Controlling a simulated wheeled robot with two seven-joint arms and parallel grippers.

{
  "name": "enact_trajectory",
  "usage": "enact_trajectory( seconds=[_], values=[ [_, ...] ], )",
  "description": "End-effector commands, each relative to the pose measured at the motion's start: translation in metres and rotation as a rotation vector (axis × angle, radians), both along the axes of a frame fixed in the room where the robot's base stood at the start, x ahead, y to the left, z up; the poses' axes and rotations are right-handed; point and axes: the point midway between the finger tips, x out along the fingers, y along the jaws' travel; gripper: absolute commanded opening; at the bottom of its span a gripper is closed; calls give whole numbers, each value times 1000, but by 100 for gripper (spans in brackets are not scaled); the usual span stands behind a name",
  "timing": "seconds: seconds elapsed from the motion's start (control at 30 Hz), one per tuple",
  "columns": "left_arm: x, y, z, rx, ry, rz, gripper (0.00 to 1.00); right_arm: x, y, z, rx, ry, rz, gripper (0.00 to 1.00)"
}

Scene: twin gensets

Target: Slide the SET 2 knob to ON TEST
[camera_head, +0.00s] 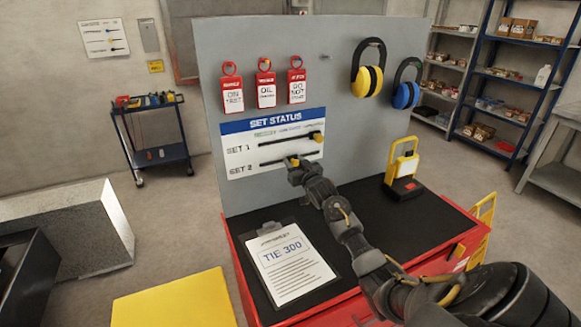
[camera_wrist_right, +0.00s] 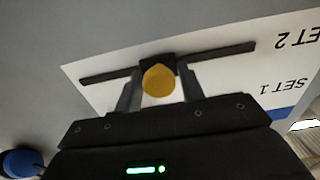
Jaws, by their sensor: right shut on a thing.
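The SET STATUS board (camera_head: 233,168) is on the grey upright panel, with a SET 1 slot above a SET 2 slot. The yellow SET 2 knob (camera_wrist_right: 158,80) sits near the middle of its dark slot (camera_wrist_right: 225,53), seen upside down in the right wrist view. My right gripper (camera_head: 292,162) is shut on this knob, one finger on each side; the wrist view shows the gripper (camera_wrist_right: 159,88) close to the board. The SET 1 knob (camera_head: 317,136) is at the right end of its slot. The small column headings are too small to read surely. My left gripper is not in view.
A clipboard (camera_head: 290,262) and a yellow padlock-shaped object (camera_head: 403,170) are on the black bench top (camera_head: 425,222). My right arm crosses above the bench.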

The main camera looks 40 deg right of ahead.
Motion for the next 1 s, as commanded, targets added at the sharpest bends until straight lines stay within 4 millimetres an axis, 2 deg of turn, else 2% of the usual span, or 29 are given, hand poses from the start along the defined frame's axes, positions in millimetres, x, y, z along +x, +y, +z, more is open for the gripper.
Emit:
enact_trajectory(
  seconds=[0.27, 0.3, 0.37, 0.73, 0.87, 1.0],
  values=[
    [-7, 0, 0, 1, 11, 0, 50, -1, -2, 0, 0, 0, -1, 0],
    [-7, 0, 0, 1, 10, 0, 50, -2, -2, 0, -1, 0, -1, 43],
    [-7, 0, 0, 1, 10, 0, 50, -2, -2, 0, -1, 0, -1, 50],
    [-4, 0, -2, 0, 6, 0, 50, -7, 0, -1, -1, 1, -1, 50],
    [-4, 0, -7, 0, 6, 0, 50, -24, 4, -2, -1, 0, -1, 50],
    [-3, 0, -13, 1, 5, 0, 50, -51, 11, -3, -2, 1, 0, 50]
  ],
)
